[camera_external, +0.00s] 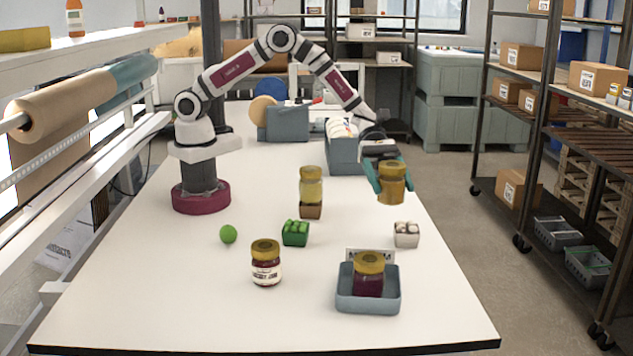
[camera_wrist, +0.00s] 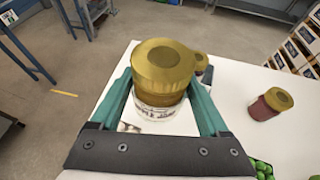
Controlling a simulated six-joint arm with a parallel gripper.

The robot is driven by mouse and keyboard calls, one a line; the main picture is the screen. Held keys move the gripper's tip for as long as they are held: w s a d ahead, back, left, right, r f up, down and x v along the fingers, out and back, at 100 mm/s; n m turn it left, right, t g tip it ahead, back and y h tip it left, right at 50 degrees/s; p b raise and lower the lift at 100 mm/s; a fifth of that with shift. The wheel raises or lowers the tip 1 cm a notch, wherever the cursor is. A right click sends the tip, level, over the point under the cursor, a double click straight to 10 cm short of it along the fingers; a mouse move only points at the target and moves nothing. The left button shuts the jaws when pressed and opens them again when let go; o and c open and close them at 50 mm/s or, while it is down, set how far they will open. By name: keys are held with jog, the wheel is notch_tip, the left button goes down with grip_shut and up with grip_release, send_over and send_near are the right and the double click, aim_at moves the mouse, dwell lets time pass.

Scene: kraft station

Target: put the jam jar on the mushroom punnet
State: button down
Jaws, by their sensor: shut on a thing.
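My gripper (camera_external: 381,178) is shut on a gold-lidded amber jar (camera_external: 391,187), held upright above the right side of the table. In the wrist view this jar (camera_wrist: 164,75) sits between the teal fingers (camera_wrist: 164,105); its white label is partly visible. The mushroom punnet (camera_external: 406,241), a small pale box with white mushrooms, stands on the table below the held jar and slightly right. A white patch under the jar in the wrist view may be this punnet, mostly hidden. A dark red jam jar with a white label (camera_external: 266,264) stands on the table at front centre.
Another dark red jar (camera_external: 368,281) stands in a grey-blue bin (camera_external: 368,303) with a sign behind it. A green punnet (camera_external: 295,239) and a green ball (camera_external: 228,234) are left. The front-left table is clear.

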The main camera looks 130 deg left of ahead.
jog(key=a+f, duration=0.1)
jog(key=a, duration=0.1)
jog(key=a+f, duration=0.1)
jog(key=a, duration=0.1)
jog(key=w+a+f, duration=0.1)
jog(key=a, duration=0.1)
jog(key=shift+w+f, duration=0.1)
jog(key=shift+f, duration=0.2)
jog(key=shift+a+f, duration=0.15)
jog(key=shift+f, duration=0.9)
jog(key=shift+a+f, duration=0.1)
jog(key=shift+f, duration=0.95)
jog(key=shift+f, duration=0.1)
grip_release()
jog(key=shift+f, duration=0.1)
